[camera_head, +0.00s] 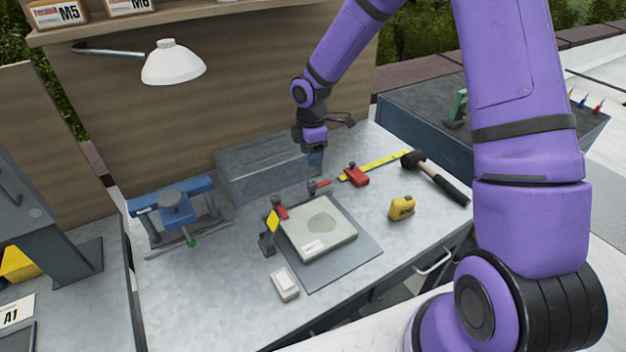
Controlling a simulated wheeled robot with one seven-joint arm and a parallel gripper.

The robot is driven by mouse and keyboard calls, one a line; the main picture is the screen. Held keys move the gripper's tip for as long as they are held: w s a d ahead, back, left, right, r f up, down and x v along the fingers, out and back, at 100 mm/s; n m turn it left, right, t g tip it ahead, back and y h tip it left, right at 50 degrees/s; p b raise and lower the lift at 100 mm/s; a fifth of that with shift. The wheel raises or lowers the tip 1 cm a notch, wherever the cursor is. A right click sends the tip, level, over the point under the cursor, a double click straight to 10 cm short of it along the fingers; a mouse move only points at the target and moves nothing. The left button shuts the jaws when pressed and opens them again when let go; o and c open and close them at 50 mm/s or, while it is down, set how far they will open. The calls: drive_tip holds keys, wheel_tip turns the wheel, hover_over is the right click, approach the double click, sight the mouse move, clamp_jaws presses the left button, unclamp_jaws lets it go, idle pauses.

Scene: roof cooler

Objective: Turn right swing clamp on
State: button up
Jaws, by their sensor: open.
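A pale square plate (318,228) with a grey patch lies on a dark mat (352,262) on the metal workbench. The right swing clamp (314,188), dark with a red tip, stands at the plate's far edge. The left swing clamp (267,243), with a yellow tag and a red tip, stands at the plate's left edge. My gripper (315,162) points down above and behind the right swing clamp, in front of the grey box. It is open and appears apart from the clamp. Its fingertips are small in view, and their exact gap is hard to see.
A grey box (262,168) stands behind the clamps. A red tape measure (356,176) with its yellow tape out, a hammer (440,182) and a yellow device (402,207) lie right. A blue vise (176,208) is left; a small white box (285,284) is in front.

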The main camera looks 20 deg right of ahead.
sight(311, 183)
wheel_tip(311, 183, down, 10)
drive_tip(key=shift+f, duration=0.1)
idle(0.4)
drive_tip(key=c, duration=0.9)
